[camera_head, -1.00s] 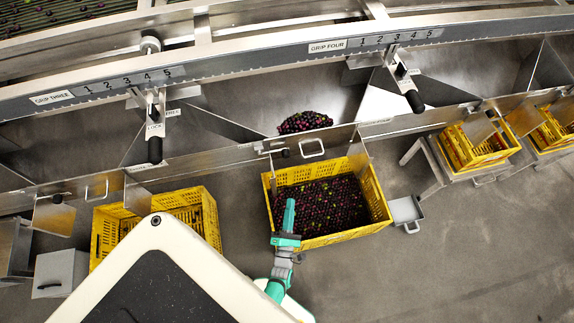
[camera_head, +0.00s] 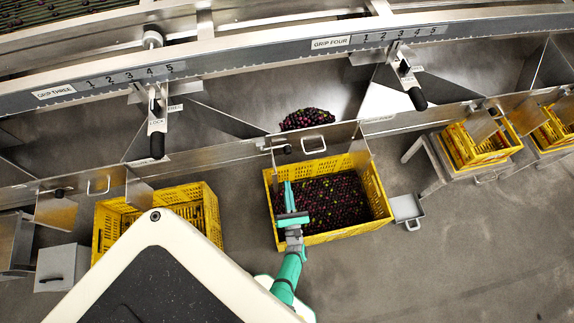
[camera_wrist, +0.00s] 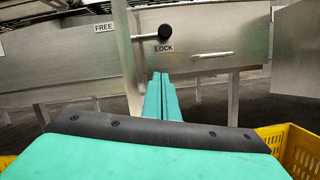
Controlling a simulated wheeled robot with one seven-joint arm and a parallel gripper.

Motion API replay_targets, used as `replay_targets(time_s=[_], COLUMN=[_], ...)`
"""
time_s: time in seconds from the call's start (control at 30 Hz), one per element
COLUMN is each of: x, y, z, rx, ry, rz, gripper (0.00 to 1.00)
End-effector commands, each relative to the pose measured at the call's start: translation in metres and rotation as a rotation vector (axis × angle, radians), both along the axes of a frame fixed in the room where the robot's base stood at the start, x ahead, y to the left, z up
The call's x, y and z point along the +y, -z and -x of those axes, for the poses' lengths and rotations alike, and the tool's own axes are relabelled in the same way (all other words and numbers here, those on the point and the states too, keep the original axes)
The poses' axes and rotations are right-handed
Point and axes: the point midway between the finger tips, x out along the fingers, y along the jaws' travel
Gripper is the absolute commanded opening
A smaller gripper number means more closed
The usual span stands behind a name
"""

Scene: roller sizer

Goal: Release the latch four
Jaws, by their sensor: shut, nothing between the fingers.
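A latch with a black round knob (camera_wrist: 165,32) sits on a metal panel in the wrist view. A LOCK label (camera_wrist: 164,48) is just below the knob, and a FREE label (camera_wrist: 104,27) is to its left. It appears to be the small dark knob (camera_head: 287,149) above the full crate in the head view. A lever with a black handle (camera_head: 417,98) hangs under the GRIP FOUR sign (camera_head: 330,43). My gripper (camera_head: 288,184) is shut and empty, above the full crate and short of the panel. Its fingers (camera_wrist: 161,78) point towards the panel below the knob, apart from it.
A yellow crate (camera_head: 380,195) full of dark fruit stands below my gripper. A fruit heap (camera_head: 306,119) lies behind the metal gate with a handle (camera_head: 313,144). A second yellow crate (camera_head: 211,235) is at left. A grey pan (camera_head: 407,209) is right of the full crate.

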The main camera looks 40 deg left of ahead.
Motion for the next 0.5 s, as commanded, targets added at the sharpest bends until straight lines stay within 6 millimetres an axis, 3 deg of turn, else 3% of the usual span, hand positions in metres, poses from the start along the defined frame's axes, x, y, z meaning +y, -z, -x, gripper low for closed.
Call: replay_targets(time_s=[0.5], x=[0.061], y=[-0.02], z=[-0.055], rx=[0.0], ry=[-0.008], rz=[0.0], gripper=[0.0])
